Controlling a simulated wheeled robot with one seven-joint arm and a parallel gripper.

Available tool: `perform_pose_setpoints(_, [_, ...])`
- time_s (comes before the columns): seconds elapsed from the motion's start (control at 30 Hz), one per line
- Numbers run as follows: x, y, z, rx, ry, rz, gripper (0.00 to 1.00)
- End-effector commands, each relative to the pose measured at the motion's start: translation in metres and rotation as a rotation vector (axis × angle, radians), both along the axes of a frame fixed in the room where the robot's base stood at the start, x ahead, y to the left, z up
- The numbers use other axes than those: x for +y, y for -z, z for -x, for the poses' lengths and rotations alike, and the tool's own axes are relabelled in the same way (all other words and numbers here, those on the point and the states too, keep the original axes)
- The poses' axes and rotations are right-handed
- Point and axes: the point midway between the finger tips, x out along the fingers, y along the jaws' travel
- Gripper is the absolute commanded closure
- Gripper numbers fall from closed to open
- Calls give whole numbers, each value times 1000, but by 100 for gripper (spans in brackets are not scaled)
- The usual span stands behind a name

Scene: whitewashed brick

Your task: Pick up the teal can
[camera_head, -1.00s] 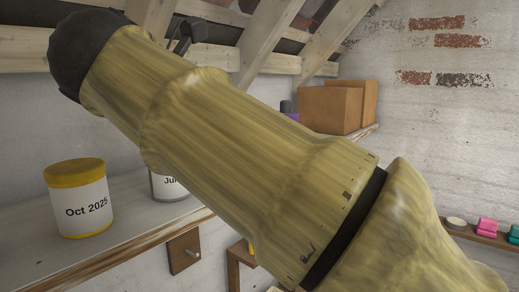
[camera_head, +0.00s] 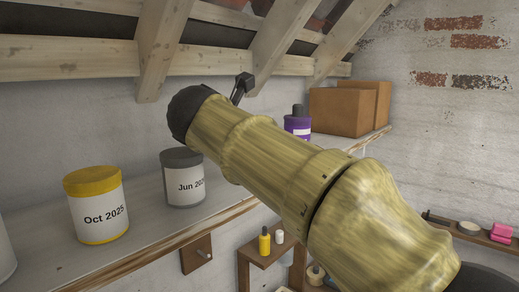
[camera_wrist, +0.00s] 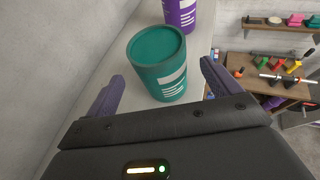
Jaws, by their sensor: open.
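The teal can (camera_wrist: 158,62) stands upright on the pale shelf in the wrist view, its teal lid on top and a white-marked label on its side. My gripper (camera_wrist: 162,72) is open, with one purple-grey finger at the can's left and the other at its right. The can appears ahead of and between the fingers; I see no clear contact. In the head view the teal can is hidden, and my arm crosses the middle of the picture.
A purple can (camera_wrist: 181,12) stands just behind the teal can; a purple container also shows in the head view (camera_head: 297,127). A yellow-lidded can (camera_head: 97,207) and a grey can (camera_head: 184,180) stand left on the shelf (camera_head: 150,232). Cardboard boxes (camera_head: 338,112) sit at its far end. Sloping beams (camera_head: 165,40) hang above.

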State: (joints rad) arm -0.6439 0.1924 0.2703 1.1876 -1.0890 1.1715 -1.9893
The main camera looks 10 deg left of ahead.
Motion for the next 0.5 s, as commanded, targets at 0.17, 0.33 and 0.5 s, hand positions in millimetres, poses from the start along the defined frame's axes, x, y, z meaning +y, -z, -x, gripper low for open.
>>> perform_pose_setpoints(0.17, [0,0,0,-1,-1,0,11])
perform_pose_setpoints(0.33, [-1,1,-5,-1,1,1,11])
perform_pose_setpoints(0.5, [-5,8,-26,1,2,3,11])
